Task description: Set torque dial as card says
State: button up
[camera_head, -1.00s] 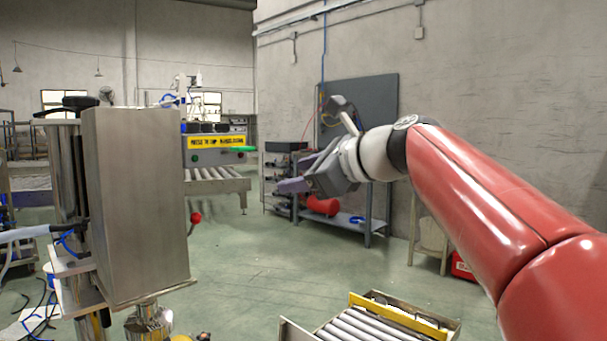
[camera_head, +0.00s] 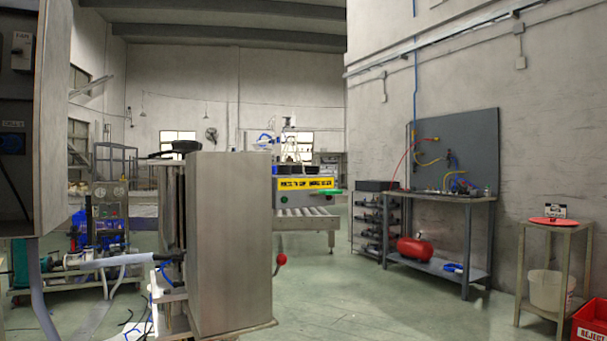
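My gripper is not in view now. No torque dial can be made out for certain. A small black and white card-like sign (camera_head: 555,211) stands at the back of a small side table (camera_head: 549,230) at the right; its text is too small to read. A flat red disc-like thing (camera_head: 547,222) lies in front of it on the tabletop. At the far left, a cabinet (camera_head: 52,120) carries a label marked FAN and a dark blue control (camera_head: 12,143) under another label that I cannot read.
A tall steel cabinet machine (camera_head: 230,240) stands in the near middle. Behind it is a roller conveyor (camera_head: 305,218). A grey workbench (camera_head: 440,197) with a pegboard stands against the right wall. A red bin (camera_head: 590,322) sits at the lower right. The floor (camera_head: 370,310) between is open.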

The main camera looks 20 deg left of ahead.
aim_at(282, 169)
jog(key=i+l+u, duration=0.1)
jog(key=l+u, duration=0.15)
jog(key=u, duration=0.25)
jog(key=l+u, duration=0.3)
jog(key=u, duration=0.2)
jog(key=i, duration=0.05)
